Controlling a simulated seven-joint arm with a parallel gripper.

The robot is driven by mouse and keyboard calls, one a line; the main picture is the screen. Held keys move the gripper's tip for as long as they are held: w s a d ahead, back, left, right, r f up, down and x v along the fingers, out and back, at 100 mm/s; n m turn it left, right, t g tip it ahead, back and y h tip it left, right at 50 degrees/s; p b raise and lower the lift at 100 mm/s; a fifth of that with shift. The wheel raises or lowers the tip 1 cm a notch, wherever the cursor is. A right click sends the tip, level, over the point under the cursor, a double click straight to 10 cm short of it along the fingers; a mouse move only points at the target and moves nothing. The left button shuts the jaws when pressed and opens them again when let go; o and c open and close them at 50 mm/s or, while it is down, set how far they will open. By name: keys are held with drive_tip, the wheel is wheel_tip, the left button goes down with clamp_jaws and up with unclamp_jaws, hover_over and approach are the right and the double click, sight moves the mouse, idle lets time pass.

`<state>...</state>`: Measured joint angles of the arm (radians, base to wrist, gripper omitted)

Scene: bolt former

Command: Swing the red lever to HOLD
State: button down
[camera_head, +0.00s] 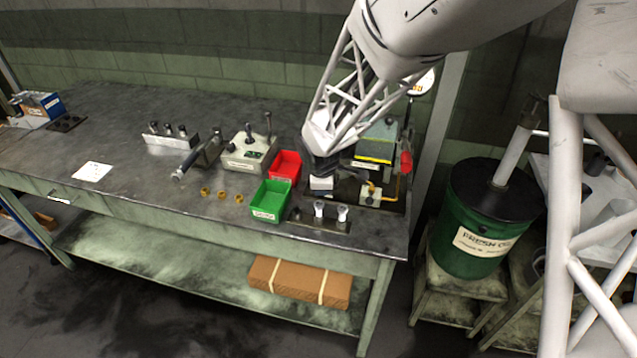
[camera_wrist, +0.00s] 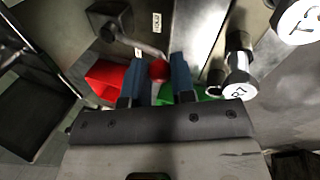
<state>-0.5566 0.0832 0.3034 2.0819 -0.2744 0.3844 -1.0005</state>
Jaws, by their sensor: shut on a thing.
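The red lever's ball knob (camera_wrist: 159,71) sits between the two blue fingers of my gripper (camera_wrist: 157,66) in the wrist view. The gripper is shut on this knob. A thin bent metal rod runs from the knob up and left to a dark pivot block (camera_wrist: 112,20). A label reading HOLD (camera_wrist: 157,22) is above the knob, apart from the rod. A second small label (camera_wrist: 138,53) is beside the rod, too small to read. In the head view my gripper (camera_head: 321,172) is low over the bench's right part; its fingers and the knob cannot be made out there.
A red bin (camera_head: 285,163) and a green bin (camera_head: 270,201) stand left of my gripper. A rack with several pale-topped pins (camera_head: 319,222) is in front.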

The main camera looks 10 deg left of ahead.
drive_tip(key=shift+d+n+y, duration=0.4)
drive_tip(key=shift+d+n, duration=0.4)
drive_tip(key=shift+n, duration=0.5)
drive_tip(key=c, duration=1)
unclamp_jaws()
drive_tip(key=shift+o, duration=0.2)
drive_tip(key=shift+s+r, duration=0.1)
drive_tip(key=shift+r, duration=0.05)
drive_tip(key=v, duration=0.7)
drive_tip(key=shift+d+r, duration=0.15)
drive_tip(key=shift+r, duration=0.15)
